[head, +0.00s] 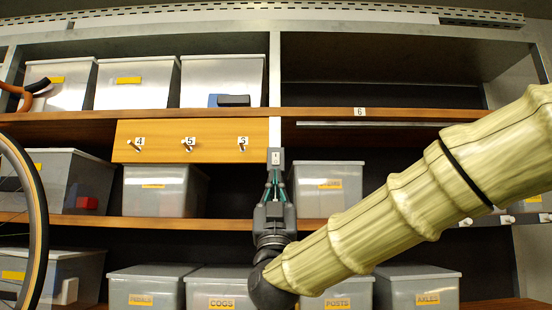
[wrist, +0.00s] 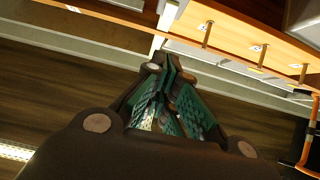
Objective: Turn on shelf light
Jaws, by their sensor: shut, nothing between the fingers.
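A small grey switch box (head: 276,157) sits on the upright post between the two shelf bays, right of the drawer with the numbered hooks. A thin grey light bar (head: 370,124) runs under the right shelf marked 6. It looks unlit, and the space below it is dark. My gripper (head: 274,174) points up, just below the switch box, with its fingertips close together. I cannot tell whether they touch the box. In the wrist view my gripper (wrist: 168,62) shows green-padded fingers shut and empty, near the lower end of the pale post.
Grey bins stand on the shelves, one (head: 328,190) just right of my gripper. A bicycle wheel (head: 36,200) stands at the left edge. My arm crosses the lower right.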

